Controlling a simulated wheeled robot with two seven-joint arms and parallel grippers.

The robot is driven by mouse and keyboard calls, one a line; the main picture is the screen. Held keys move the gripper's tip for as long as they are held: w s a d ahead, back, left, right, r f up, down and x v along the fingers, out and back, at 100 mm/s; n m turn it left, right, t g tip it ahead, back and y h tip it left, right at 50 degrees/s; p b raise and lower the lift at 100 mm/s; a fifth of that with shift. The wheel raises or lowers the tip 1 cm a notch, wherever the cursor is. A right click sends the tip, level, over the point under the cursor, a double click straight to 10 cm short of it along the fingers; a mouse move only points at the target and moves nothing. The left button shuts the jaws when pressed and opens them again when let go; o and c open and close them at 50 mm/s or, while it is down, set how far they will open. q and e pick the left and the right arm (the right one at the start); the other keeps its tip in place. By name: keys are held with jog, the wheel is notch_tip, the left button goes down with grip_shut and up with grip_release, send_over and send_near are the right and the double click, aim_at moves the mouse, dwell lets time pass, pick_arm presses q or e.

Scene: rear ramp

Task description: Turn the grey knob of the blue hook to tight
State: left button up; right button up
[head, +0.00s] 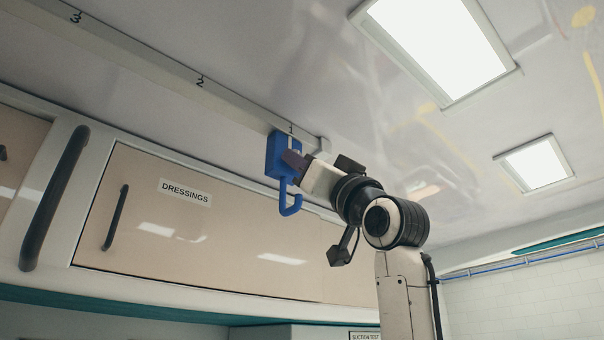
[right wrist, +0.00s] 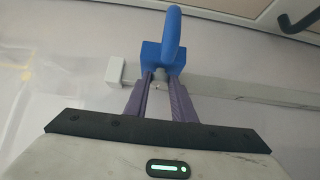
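The blue hook (head: 281,157) hangs from the pale ceiling rail by the mark 1, its open curve pointing down. In the right wrist view the hook (right wrist: 172,40) shows beyond the fingertips. My right gripper (head: 292,160) reaches the hook's body from the right, its purple fingers at the block's face. In the wrist view the two fingers (right wrist: 161,80) stand slightly apart. A small grey part, seemingly the knob (right wrist: 160,76), shows between their tips. I cannot tell whether the fingers press on it, nor how the knob is turned. My left gripper is not in view.
The rail (head: 150,68) carries marks 1, 2 and 3 and ends just right of the hook. Below it is a closed cabinet labelled DRESSINGS (head: 185,192), with a dark handle (head: 115,217). A thick dark grab bar (head: 55,198) stands left. Ceiling lights (head: 437,45) are at right.

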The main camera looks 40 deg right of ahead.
jog(key=shift+c, duration=0.9)
jog(key=shift+m, duration=0.4)
jog(key=shift+s+a+r+m+g+h, duration=0.1)
jog(key=shift+a+r+m+g+h, duration=0.25)
jog(key=shift+m+g+h, duration=2.7)
jog(key=shift+s+a+r+m+g+h, duration=0.2)
jog(key=shift+m+g+h, duration=1.05)
jog(key=shift+m, duration=3.5)
jog(key=shift+w+a+r+m+g+h, duration=0.1)
jog(key=shift+a+r+m+g+h, duration=0.3)
jog(key=shift+m+g+h, duration=2)
jog(key=shift+m+t+h, duration=0.6)
jog(key=shift+m+t, duration=0.2)
jog(key=shift+m, duration=1.1)
grip_shut()
jog(key=o, duration=1)
grip_release()
jog(key=shift+w+f, duration=0.1)
